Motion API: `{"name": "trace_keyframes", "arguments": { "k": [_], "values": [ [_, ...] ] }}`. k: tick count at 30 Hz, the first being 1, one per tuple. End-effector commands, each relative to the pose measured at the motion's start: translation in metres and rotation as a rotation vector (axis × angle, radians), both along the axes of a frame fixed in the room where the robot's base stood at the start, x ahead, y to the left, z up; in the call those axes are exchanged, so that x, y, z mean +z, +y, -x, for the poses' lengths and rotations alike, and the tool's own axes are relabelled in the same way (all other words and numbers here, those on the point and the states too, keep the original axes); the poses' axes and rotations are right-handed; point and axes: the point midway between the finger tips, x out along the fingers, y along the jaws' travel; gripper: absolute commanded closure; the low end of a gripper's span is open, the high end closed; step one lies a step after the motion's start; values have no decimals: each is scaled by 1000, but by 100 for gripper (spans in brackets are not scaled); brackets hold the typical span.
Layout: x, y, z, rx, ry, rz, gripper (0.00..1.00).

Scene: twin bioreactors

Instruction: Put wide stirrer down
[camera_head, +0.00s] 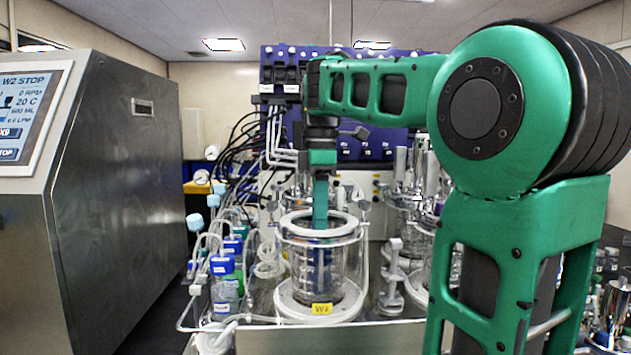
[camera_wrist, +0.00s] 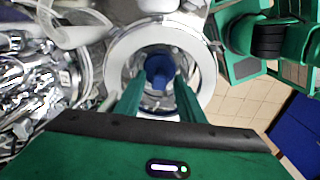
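A glass vessel (camera_head: 346,268) with a white ring lid (camera_head: 318,223) and a yellow W2 label stands upright on a white base. My gripper (camera_head: 320,222) points straight down, with its green fingers in the lid's opening. Inside the vessel is a blue stirrer (camera_head: 318,257), upright and partly hidden by glass and reflections. In the wrist view, the fingertips (camera_wrist: 162,80) lie on either side of the blue stirrer (camera_wrist: 160,66), with no clear gap, so my gripper looks shut on it. The white ring (camera_wrist: 205,65) surrounds the fingers. Whether the stirrer touches the vessel floor cannot be told.
Capped bottles (camera_head: 224,285) and white tubing crowd the left of the vessel. A grey stand (camera_head: 391,280) is close on the right, with more metal and glass vessel gear behind my arm. A steel cabinet (camera_head: 110,200) with a W2 STOP screen (camera_head: 30,110) fills the far left.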

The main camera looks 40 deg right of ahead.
Motion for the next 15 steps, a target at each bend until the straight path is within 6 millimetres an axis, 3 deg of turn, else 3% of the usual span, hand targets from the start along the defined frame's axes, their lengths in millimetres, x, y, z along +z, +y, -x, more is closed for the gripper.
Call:
{"name": "trace_keyframes", "arguments": {
  "k": [7,15],
  "values": [
    [22,-1,0,-3,-2,1,64],
    [72,0,-1,2,-3,1,64]
  ]
}}
